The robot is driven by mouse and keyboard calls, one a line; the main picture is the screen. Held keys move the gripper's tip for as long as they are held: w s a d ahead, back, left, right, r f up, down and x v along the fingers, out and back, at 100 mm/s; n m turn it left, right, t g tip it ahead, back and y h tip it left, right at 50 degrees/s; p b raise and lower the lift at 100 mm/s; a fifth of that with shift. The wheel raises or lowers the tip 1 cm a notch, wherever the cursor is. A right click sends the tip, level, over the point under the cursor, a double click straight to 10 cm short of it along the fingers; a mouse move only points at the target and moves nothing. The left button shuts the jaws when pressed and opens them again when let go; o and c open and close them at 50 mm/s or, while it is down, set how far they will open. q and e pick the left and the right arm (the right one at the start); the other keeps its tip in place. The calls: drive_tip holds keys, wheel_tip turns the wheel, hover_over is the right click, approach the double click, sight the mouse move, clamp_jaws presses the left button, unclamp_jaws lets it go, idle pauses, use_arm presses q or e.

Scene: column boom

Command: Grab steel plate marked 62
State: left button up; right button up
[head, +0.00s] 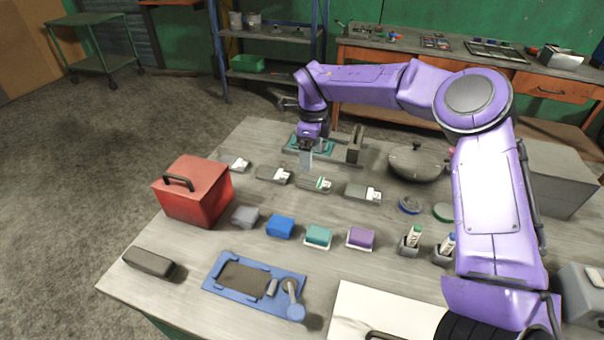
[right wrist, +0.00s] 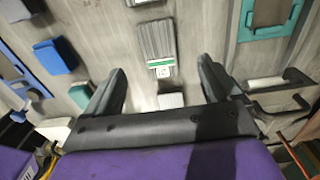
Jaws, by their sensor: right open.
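Several grey steel plates with white labels lie in a row across the table; in the head view they include a far left one (head: 237,165), a second (head: 271,175), a third with a green stripe (head: 315,184) and a right one (head: 362,193). The numbers are too small to read there. My right gripper (head: 307,160) is above the green-striped plate, pointing down. In the right wrist view my right gripper (right wrist: 161,68) is open and empty, with a ribbed grey plate (right wrist: 156,40) ahead between its fingers; its label's number is not clearly legible. My left gripper is not in view.
A teal fixture (head: 295,144) with a grey upright bracket (head: 355,146) stands behind the plates. A red box (head: 195,192) is at left and a lidded pan (head: 418,164) at right. Coloured blocks, including a blue one (head: 280,227), and a blue fixture (head: 215,288) are nearer.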

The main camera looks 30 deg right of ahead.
sight(314, 181)
drive_tip(key=s+f, duration=0.1)
drive_tip(key=s+f+p, duration=0.1)
drive_tip(key=s+f, duration=0.1)
drive_tip(key=shift+d+f, duration=0.15)
drive_tip(key=shift+d, duration=0.15)
drive_tip(key=f, duration=0.1)
drive_tip(key=w+f, duration=0.1)
drive_tip(key=f, duration=0.1)
drive_tip(key=w+f+p, duration=0.1)
drive_tip(key=f, duration=0.1)
drive_tip(key=shift+w, duration=0.15)
drive_tip(key=shift+s+r, duration=0.15)
drive_tip(key=shift+s, duration=0.35)
drive_tip(key=c, duration=0.3)
drive_tip(key=shift+w+a, duration=0.1)
drive_tip(key=shift+w, duration=0.1)
drive_tip(key=c, duration=1)
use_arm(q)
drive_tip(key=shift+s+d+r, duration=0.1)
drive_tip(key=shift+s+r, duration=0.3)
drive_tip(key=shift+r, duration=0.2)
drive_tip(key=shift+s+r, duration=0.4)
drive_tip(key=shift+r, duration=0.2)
use_arm(e)
clamp_jaws()
